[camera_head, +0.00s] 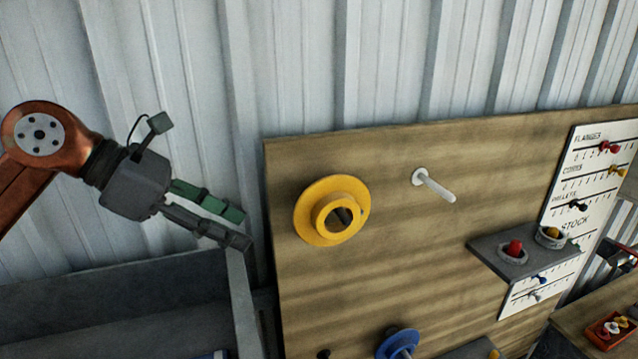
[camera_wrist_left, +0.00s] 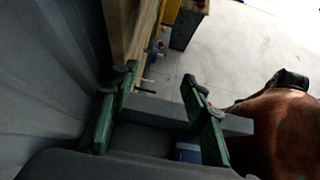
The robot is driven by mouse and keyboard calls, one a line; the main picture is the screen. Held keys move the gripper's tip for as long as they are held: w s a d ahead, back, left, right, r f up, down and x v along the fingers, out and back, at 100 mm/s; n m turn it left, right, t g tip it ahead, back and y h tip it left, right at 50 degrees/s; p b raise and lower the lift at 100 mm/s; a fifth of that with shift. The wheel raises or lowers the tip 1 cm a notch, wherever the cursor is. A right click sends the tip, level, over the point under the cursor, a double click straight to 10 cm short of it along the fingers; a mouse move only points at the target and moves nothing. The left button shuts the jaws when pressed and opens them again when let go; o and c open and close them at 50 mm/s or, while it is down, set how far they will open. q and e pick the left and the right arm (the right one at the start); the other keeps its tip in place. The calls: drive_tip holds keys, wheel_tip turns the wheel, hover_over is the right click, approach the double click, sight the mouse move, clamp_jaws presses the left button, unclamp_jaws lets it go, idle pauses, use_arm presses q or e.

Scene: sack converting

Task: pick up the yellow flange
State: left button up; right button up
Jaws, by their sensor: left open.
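The yellow flange (camera_head: 309,211) hangs on the upper left part of the wooden board (camera_head: 420,260) in the head view, its round hub facing out. A dark peg end shows inside its hole. My left gripper (camera_head: 244,228) is left of the flange, just off the board's left edge, with its fingers pointing right. It is open and empty, apart from the flange. In the left wrist view its two green fingers (camera_wrist_left: 160,75) stand apart with nothing gripped. A yellow patch (camera_wrist_left: 171,11) shows beside the board there; I cannot tell if it is the flange.
A bare white peg (camera_head: 438,187) sticks out right of the flange. A blue flange (camera_head: 398,343) hangs lower down. A grey shelf (camera_head: 492,254) with small cups juts from the board. A grey bin (camera_head: 120,290) stands below my left arm.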

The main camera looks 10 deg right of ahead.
use_arm(q)
drive_tip(key=x, duration=0.2)
drive_tip(key=p, duration=0.2)
approach(330, 229)
drive_tip(key=d+f, duration=0.2)
drive_tip(key=shift+w+f+y, duration=0.1)
drive_tip(key=shift+f+y, duration=0.25)
drive_tip(key=shift+y, duration=0.05)
drive_tip(key=shift+w+d, duration=0.15)
drive_tip(key=shift+d, duration=0.25)
drive_tip(key=x, duration=0.3)
drive_tip(key=b+x, duration=0.1)
drive_tip(key=x, duration=0.2)
drive_tip(key=shift+d+r+b, duration=0.2)
drive_tip(key=shift+r+b, duration=0.05)
drive_tip(key=shift+b, duration=0.05)
use_arm(e)
drive_tip(key=shift+r, duration=0.6)
use_arm(q)
drive_tip(key=shift+a+r, duration=0.1)
drive_tip(key=shift+c, duration=0.8)
drive_tip(key=c, duration=0.7)
clamp_jaws()
use_arm(e)
drive_tip(key=shift+w+a, duration=0.1)
drive_tip(key=shift+a, duration=0.2)
